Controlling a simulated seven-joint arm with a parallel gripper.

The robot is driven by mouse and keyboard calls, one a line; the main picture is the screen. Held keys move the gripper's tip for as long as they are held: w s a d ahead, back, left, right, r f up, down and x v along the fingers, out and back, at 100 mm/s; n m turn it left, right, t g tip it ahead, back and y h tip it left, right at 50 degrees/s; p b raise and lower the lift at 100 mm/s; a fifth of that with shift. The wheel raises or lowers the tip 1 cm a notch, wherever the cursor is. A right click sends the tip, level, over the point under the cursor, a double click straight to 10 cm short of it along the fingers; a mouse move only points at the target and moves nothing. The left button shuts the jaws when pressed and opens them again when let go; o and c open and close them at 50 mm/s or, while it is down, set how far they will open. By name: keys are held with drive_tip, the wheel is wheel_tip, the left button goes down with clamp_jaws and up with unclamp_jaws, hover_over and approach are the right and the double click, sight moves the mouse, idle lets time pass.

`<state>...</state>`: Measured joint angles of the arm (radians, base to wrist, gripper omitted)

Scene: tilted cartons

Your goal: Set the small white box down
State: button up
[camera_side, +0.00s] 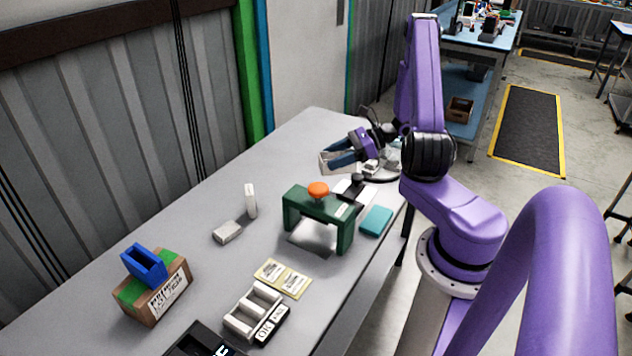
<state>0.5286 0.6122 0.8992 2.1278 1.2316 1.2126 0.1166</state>
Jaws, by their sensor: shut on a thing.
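My gripper (328,158), with blue fingers, is at the far end of the grey table, beyond the green stand. It is shut on a small white box (324,164), partly hidden by the fingers. I cannot tell whether the box touches the table. Another white box (250,201) stands upright on the table left of the green stand. A further whitish box (227,232) lies flat beside it.
A green stand (345,229) with an orange knob (318,189) is mid-table, with a teal block (376,221) at its right. A slotted tray (243,324), a yellow card (283,278) and a carton (165,295) with a blue holder (145,264) are nearer. The far left table is clear.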

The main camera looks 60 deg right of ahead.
drive_tip(key=shift+d+f+n+y, duration=0.1)
drive_tip(key=shift+d+n+y, duration=0.15)
drive_tip(key=shift+n+y, duration=0.05)
drive_tip(key=w+d+f, duration=0.2)
drive_tip(key=w+f, duration=0.1)
drive_tip(key=w+d+f, duration=0.2)
drive_tip(key=w+f, duration=0.1)
drive_tip(key=w, duration=0.1)
drive_tip(key=w+d+f, duration=0.2)
drive_tip(key=w+f, duration=0.1)
drive_tip(key=w, duration=0.1)
drive_tip(key=shift+w+d+f, duration=0.15)
drive_tip(key=shift+d, duration=0.25)
drive_tip(key=shift+w+d+f, duration=0.1)
drive_tip(key=shift+w+f, duration=0.15)
drive_tip(key=shift+f, duration=1.55)
drive_tip(key=shift+f, duration=0.15)
drive_tip(key=o, duration=1)
